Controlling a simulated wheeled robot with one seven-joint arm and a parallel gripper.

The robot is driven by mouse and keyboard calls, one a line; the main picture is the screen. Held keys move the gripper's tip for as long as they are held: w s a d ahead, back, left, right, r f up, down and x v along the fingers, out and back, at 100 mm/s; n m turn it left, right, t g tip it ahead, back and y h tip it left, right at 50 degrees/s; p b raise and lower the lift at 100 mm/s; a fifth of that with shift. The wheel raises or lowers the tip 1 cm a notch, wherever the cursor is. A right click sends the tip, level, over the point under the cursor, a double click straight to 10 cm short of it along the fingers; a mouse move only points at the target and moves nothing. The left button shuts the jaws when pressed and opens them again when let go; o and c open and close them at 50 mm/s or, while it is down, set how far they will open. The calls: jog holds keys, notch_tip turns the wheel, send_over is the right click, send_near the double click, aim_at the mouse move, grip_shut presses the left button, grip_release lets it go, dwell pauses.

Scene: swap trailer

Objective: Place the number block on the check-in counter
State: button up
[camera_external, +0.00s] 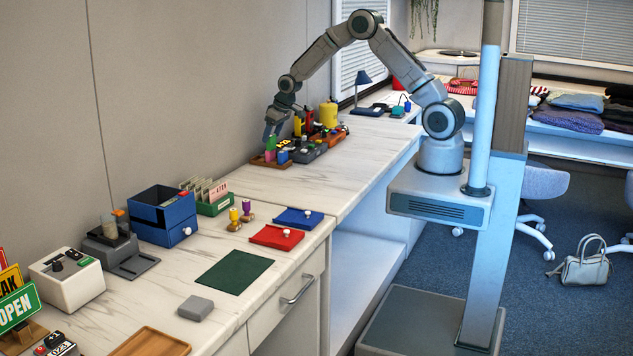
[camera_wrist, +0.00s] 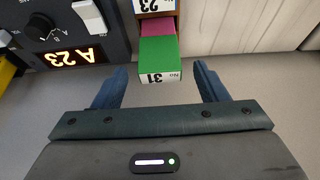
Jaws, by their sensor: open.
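In the wrist view a green number block (camera_wrist: 158,52) shows a white end label reading "No 31". A pink block and a block labelled 23 stand behind it. My gripper (camera_wrist: 160,86) is open, with one blue finger to each side of the green block and a gap on both sides. In the external view my gripper (camera_external: 271,132) reaches down over small coloured blocks (camera_external: 270,146) at the far part of the long pale marble-topped counter (camera_external: 330,175). The fingertips are too small there to read clearly.
A dark device with a dial and lit "A 23" display (camera_wrist: 68,58) is close on the left. Nearer on the counter are a blue box (camera_external: 163,215), a red tray (camera_external: 277,237), a blue tray (camera_external: 299,217), a green mat (camera_external: 233,272) and a grey block (camera_external: 195,308). The counter's middle is clear.

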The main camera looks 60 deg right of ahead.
jog(key=c, duration=1.1)
jog(key=shift+r, duration=0.1)
jog(key=shift+c, duration=0.2)
notch_tip(320, 180, up, 4)
jog(key=shift+b, duration=0.6)
jog(key=s+d+r+b, duration=0.2)
jog(key=s+d+r, duration=0.4)
jog(key=d, duration=0.3)
jog(key=b, duration=0.2)
send_over(272, 135)
jog(key=d, duration=0.4)
notch_tip(272, 135, down, 5)
jog(key=shift+w+a+f+p, duration=0.45)
jog(key=shift+w+a+f, duration=0.5)
jog(key=shift+a+f, duration=0.85)
jog(key=shift+w+a+f+p, duration=0.4)
jog(key=shift+w+a+f, duration=0.55)
jog(key=shift+a+f, duration=0.8)
jog(key=shift+w+a+f+p, duration=0.45)
jog(key=shift+w+a+f, duration=0.5)
jog(key=shift+a+f, duration=0.8)
